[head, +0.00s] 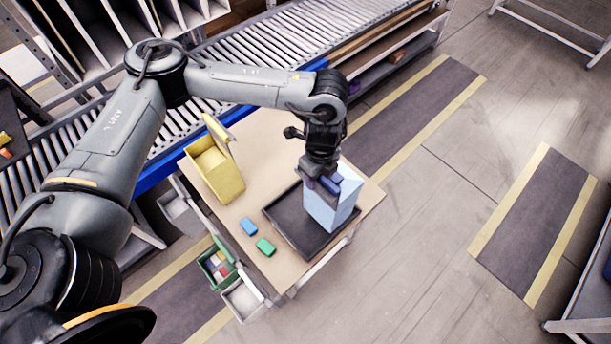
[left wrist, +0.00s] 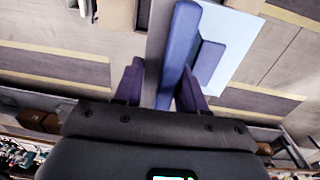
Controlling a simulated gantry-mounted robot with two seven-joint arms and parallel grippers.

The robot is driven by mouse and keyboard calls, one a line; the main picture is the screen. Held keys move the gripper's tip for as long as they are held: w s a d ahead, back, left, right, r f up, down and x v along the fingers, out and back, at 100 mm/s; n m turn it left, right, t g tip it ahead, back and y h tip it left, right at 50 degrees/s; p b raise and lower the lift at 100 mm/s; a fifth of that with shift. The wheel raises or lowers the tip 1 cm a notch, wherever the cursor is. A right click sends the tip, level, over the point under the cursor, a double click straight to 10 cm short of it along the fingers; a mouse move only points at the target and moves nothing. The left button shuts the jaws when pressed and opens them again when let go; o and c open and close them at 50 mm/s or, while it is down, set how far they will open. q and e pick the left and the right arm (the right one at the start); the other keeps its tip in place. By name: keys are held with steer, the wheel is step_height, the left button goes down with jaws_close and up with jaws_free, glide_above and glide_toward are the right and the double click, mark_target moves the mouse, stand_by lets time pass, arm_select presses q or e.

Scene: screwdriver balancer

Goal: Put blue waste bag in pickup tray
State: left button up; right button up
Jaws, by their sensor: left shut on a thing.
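The blue waste bag (head: 330,209) is a light blue, upright box-like bag with dark blue strips at its top. My left gripper (head: 322,180) is above it, shut on the dark blue top strip. In the left wrist view the fingers of my left gripper (left wrist: 160,78) stand either side of that blue strip, and the pale blue side of the bag (left wrist: 232,38) shows beyond. The pickup tray (head: 284,215) is black and shallow, on the table. The bag is over the tray's right part; I cannot tell whether its bottom touches the tray. My right gripper is out of view.
A yellow bin (head: 218,172) with a raised lid stands on the tan table (head: 262,160). A blue block (head: 248,227) and a green block (head: 266,247) lie left of the tray. A roller conveyor (head: 265,45) runs behind. Small bins (head: 243,300) hang at the table's front left.

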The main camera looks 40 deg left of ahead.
arm_select(q)
steer(key=w+a+f+p, duration=0.1)
steer(key=a+f+p, duration=0.1)
steer(key=a+f, duration=0.3)
steer(key=shift+a+f, duration=0.35)
steer(key=shift+f, duration=0.9)
steer(key=o, duration=1.1)
steer(key=shift+c, duration=0.2)
